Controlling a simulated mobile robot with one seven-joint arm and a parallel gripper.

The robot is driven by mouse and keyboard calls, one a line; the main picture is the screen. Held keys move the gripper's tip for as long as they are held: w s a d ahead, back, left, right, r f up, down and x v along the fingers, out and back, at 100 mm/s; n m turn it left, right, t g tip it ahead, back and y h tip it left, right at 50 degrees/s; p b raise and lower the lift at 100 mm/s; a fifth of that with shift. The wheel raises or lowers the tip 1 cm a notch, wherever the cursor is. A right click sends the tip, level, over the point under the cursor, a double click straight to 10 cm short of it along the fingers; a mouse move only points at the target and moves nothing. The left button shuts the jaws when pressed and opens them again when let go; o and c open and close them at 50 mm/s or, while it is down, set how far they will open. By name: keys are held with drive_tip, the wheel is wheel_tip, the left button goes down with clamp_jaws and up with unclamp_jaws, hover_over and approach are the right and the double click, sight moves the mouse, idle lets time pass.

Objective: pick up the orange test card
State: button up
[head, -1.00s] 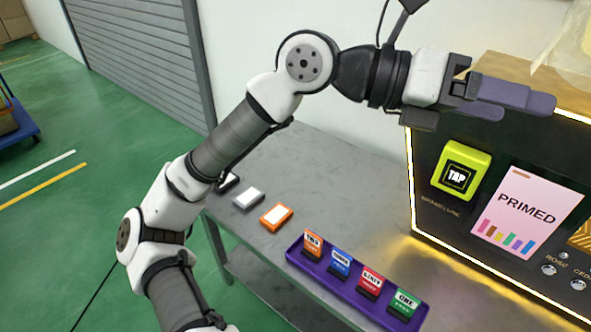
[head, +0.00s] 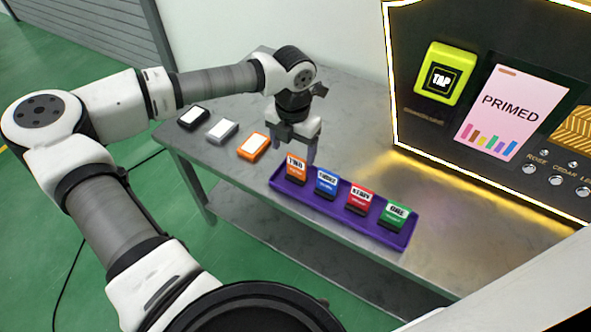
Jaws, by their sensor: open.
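An orange card (head: 296,167) with a white label and dark lower part stands at the left end of a purple tray (head: 350,217) on the grey table. Its label is too small to read surely. Blue (head: 326,183), red (head: 359,200) and green (head: 392,214) cards stand in the same tray to its right. My gripper (head: 298,153) points down with its fingers apart, just above and behind the orange card in the picture. I cannot tell if the fingers straddle or touch the card.
An orange-edged block with a white top (head: 254,146), a grey one (head: 222,130) and a black one (head: 193,117) lie left of the tray. The lit vending machine (head: 420,124) has a yellow TAP pad (head: 445,75) and a PRIMED screen (head: 510,108). The table between tray and machine is clear.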

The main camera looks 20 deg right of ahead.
sight(297, 177)
drive_tip(key=shift+d+f+p, duration=0.2)
drive_tip(key=shift+f+p, duration=0.05)
drive_tip(key=shift+f, duration=1.7)
drive_tip(key=shift+d+f+p, duration=0.2)
drive_tip(key=shift+f+p, duration=0.05)
drive_tip(key=shift+f, duration=1.7)
drive_tip(key=c, duration=1.1)
drive_tip(key=shift+o, duration=0.2)
drive_tip(key=shift+r, duration=0.1)
